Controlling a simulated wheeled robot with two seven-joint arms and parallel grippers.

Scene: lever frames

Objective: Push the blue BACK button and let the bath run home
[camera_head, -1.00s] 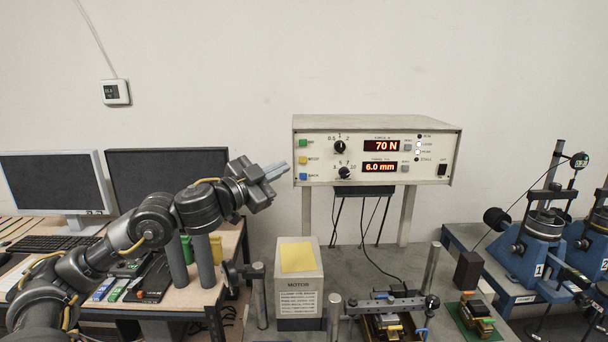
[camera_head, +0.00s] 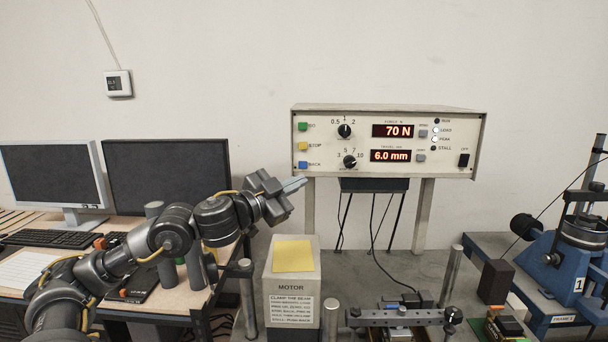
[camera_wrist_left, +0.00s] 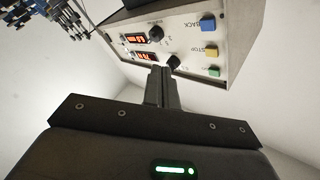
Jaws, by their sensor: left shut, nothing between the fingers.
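The blue BACK button (camera_head: 303,165) is the lowest of three on the left edge of the control box (camera_head: 462,128), below the yellow STOP and green buttons. It also shows in the left wrist view (camera_wrist_left: 208,24). My left gripper (camera_head: 296,185) is shut and empty, with its tips a little below and left of the BACK button in the head view. In the left wrist view the shut fingers (camera_wrist_left: 160,78) point toward the panel; I cannot tell the exact gap. The displays (camera_head: 392,143) read 70 N and 6.0 mm. The bath is not clearly identifiable. My right gripper is not in view.
A MOTOR box (camera_head: 292,289) with a yellow note stands below the control box. A metal rig (camera_head: 398,316) is at the bottom middle. Two monitors (camera_head: 166,172) stand on the left desk. A blue frame (camera_head: 562,262) is at the right.

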